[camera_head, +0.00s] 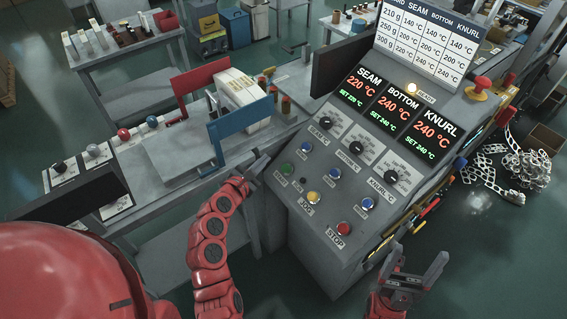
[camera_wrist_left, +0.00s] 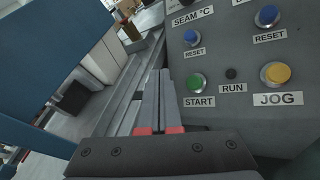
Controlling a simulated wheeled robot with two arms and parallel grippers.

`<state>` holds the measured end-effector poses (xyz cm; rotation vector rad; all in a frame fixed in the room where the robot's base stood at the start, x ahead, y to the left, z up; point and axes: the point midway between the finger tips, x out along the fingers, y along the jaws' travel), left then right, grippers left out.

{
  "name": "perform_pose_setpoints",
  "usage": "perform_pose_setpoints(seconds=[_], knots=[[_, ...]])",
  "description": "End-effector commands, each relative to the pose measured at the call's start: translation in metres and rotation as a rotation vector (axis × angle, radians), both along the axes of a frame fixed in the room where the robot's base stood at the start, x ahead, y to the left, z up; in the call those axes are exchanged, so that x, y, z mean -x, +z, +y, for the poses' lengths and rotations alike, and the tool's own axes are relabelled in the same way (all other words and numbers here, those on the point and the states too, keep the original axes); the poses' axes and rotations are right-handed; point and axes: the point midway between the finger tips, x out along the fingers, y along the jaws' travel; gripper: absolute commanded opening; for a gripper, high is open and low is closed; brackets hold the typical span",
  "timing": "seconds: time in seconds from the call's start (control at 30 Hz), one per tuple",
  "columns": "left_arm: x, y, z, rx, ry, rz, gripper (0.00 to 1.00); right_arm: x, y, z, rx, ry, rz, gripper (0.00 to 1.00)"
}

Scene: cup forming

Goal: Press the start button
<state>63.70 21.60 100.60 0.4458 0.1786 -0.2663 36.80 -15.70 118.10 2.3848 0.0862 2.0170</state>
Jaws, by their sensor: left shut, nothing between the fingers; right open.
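The green start button (camera_head: 286,168) is on the lower left of the sloped grey control panel (camera_head: 318,218). In the left wrist view the start button (camera_wrist_left: 195,83) shows above its START label. My left gripper (camera_head: 257,166) is shut and empty, just left of the start button. In the left wrist view its closed fingers (camera_wrist_left: 158,100) point up beside the button, apart from it in the picture; the depth gap is hard to tell. My right gripper (camera_head: 424,268) is open and empty, right of the panel's lower edge.
The yellow JOG button (camera_head: 313,197), red STOP button (camera_head: 343,228) and several blue reset buttons (camera_head: 334,172) are close by. The small RUN lamp (camera_wrist_left: 231,73) is dark. A blue plate (camera_head: 243,117) stands left of the panel. Displays read SEAM 220, BOTTOM 240, KNURL 240.

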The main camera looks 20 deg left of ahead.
Motion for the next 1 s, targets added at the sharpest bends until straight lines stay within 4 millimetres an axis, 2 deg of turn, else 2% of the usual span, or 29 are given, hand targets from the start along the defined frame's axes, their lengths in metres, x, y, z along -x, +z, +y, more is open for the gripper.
perform_pose_setpoints(seconds=[0.27,0.7,1.0], knots=[[-0.002,-0.005,-0.002,-0.003,0.001,-0.002,0.00,0.000,-0.004,0.000,0.000,0.000,0.000,0.80],[-0.028,-0.053,-0.022,-0.007,-0.002,-0.001,0.00,0.000,-0.038,0.000,0.000,0.000,0.000,0.80],[-0.039,-0.071,-0.030,-0.003,0.003,-0.001,0.00,0.000,-0.045,0.000,0.000,0.000,0.000,0.80]])
